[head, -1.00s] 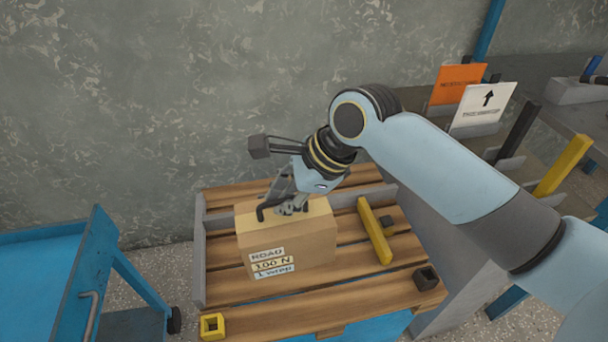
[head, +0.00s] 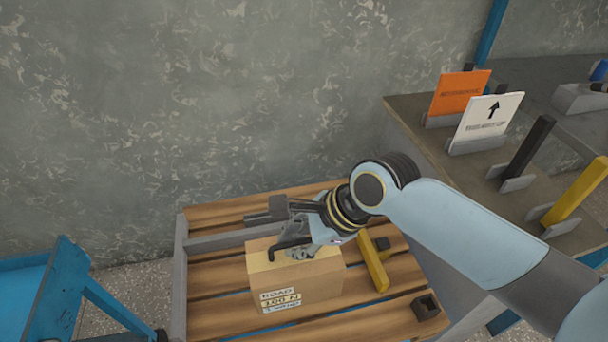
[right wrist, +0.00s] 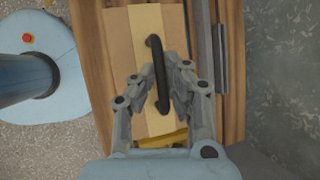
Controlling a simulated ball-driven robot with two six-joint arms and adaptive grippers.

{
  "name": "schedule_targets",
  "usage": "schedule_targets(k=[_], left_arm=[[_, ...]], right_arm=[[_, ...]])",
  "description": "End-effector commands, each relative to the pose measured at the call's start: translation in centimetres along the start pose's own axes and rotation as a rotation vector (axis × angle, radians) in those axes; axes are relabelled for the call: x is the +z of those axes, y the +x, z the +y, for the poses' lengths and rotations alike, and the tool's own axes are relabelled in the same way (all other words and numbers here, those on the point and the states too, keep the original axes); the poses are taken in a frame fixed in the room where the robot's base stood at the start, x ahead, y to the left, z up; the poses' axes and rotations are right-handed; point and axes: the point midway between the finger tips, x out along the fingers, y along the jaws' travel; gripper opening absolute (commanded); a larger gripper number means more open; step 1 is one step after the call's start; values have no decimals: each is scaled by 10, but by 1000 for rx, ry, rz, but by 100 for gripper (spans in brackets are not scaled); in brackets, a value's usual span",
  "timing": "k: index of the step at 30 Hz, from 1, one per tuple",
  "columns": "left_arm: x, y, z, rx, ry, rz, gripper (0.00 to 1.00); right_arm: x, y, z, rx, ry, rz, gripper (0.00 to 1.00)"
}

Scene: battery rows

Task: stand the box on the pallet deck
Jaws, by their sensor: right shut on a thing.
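The box (head: 292,286) is a brown carton with a paler tape strip on top and a printed label on its front. It is upright, over the wooden pallet deck (head: 215,309); I cannot tell whether its base touches the planks. My right gripper (head: 297,250) is at the box top, shut on its black handle (head: 284,249). In the right wrist view, the handle (right wrist: 153,50) runs between the fingers of the gripper (right wrist: 158,88), above the box top (right wrist: 118,45). The fingers hide part of the handle. My left gripper is not in view.
A yellow bar (head: 372,262) lies close to the box's right side. A dark square socket (head: 425,307) is at the deck's right front corner. Grey rails (head: 180,270) edge the pallet. A bench with an orange sign (head: 459,92) and a white sign (head: 487,117) stands right; a blue cart (head: 58,300) is left.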

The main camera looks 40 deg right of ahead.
Motion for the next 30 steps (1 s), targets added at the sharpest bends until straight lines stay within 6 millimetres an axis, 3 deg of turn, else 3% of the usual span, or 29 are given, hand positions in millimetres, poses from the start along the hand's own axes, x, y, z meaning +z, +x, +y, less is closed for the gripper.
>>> schedule_targets(k=[6,12,17,25,30], left_arm=[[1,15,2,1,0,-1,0],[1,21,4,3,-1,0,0],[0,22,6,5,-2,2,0],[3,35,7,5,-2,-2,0],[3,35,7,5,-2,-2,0]], right_arm=[[6,43,-30,-5,0,-5,0],[8,64,-46,-5,-2,-4,0],[8,70,-48,-4,-1,-4,0],[-9,98,-39,-3,-1,-2,0],[-10,100,-39,-6,-2,-4,0]])
